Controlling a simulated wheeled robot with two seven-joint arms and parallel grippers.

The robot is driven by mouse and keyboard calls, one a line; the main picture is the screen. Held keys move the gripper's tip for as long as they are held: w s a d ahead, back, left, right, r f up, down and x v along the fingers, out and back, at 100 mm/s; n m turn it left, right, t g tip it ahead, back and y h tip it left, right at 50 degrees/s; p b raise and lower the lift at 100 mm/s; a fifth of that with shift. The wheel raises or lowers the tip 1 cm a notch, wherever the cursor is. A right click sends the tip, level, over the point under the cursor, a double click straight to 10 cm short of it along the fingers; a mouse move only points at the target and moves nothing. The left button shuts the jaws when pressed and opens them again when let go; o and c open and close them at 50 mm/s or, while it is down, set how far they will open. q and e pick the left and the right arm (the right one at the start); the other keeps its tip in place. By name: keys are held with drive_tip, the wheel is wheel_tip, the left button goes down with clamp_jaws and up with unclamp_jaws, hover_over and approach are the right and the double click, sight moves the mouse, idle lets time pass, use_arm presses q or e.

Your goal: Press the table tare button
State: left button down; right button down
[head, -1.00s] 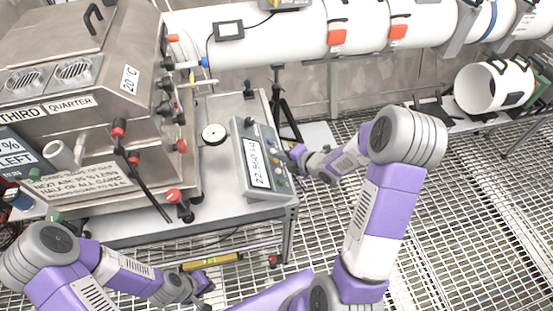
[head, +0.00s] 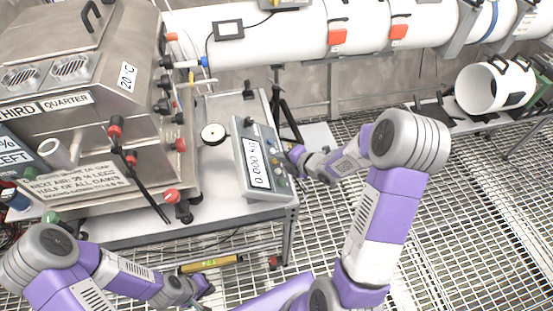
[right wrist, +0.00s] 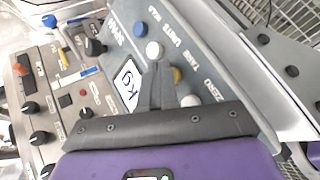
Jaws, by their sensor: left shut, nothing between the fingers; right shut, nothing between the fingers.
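The grey scale indicator (head: 243,172) stands tilted on the steel table; its display (head: 258,163) reads 0.000 kg. My right gripper (head: 295,153) is shut and empty at its right side, by the row of buttons. In the right wrist view its fingers (right wrist: 162,68) lie over the panel, by a yellow button (right wrist: 177,75) beside the word TARE. They partly hide that button; I cannot tell whether they touch it. A white button (right wrist: 153,49) and a blue one (right wrist: 139,28) show further up, another white one (right wrist: 190,100) by ZERO. My left gripper (head: 208,291) is shut, low at left.
A large steel box with knobs (head: 90,120) fills the left. White pipes (head: 270,40) run along the back. A yellow level (head: 211,263) lies below the table. Grating at right is open floor.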

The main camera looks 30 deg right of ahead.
drive_tip(key=shift+s+d+r, duration=0.1)
drive_tip(key=shift+d+r, duration=0.05)
drive_tip(key=shift+r, duration=0.1)
drive_tip(key=d+r+p, duration=0.2)
drive_tip(key=r+p, duration=0.1)
drive_tip(key=d+r+p, duration=0.1)
drive_tip(key=r+p, duration=0.1)
drive_tip(key=shift+s+d, duration=0.15)
drive_tip(key=shift+s, duration=0.25)
drive_tip(key=shift+f, duration=0.1)
idle(0.8)
